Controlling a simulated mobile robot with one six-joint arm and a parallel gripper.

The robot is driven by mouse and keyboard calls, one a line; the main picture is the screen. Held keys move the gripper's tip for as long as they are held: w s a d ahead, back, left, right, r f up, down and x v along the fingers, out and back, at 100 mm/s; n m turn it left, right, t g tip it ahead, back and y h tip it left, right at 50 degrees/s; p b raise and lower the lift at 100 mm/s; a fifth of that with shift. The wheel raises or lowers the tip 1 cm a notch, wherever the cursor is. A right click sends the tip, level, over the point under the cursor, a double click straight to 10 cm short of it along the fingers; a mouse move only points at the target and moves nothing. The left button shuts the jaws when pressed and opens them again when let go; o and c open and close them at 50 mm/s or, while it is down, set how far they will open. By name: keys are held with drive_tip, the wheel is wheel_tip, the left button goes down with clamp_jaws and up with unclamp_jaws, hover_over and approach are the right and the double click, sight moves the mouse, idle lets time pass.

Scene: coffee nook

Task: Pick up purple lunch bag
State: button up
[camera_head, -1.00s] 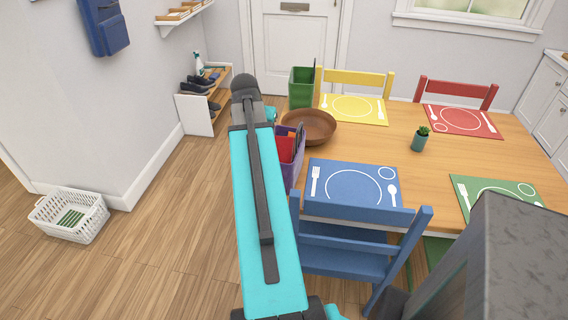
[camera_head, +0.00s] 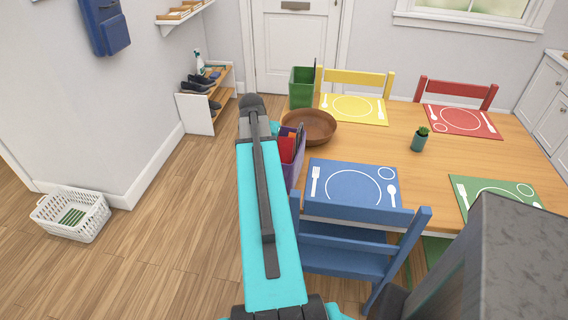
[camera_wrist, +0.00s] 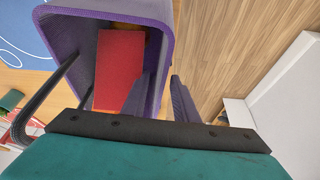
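The purple lunch bag (camera_head: 292,172) stands upright on the left edge of the table in the head view, partly hidden behind my arm. In the wrist view the open-topped bag (camera_wrist: 166,30) shows a red item (camera_wrist: 118,70) and an orange item inside. A dark curved strap, perhaps its handle, shows at left. My gripper (camera_wrist: 161,82) is at the bag's rim, with one finger inside the bag and one outside its right wall. The fingers are apart, with the wall between them; a gap shows beside the outer finger. The gripper's tips are hidden in the head view.
A brown bowl (camera_head: 309,127) and a green bin (camera_head: 301,88) stand close behind the bag. A blue placemat (camera_head: 350,184) lies to its right, with a blue chair (camera_head: 345,245) in front. The floor left of the table is clear up to the shoe rack (camera_head: 196,112).

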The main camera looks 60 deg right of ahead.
drive_tip(key=shift+p+x, duration=0.55)
drive_tip(key=shift+x, duration=2.25)
drive_tip(key=shift+c, duration=0.6)
clamp_jaws()
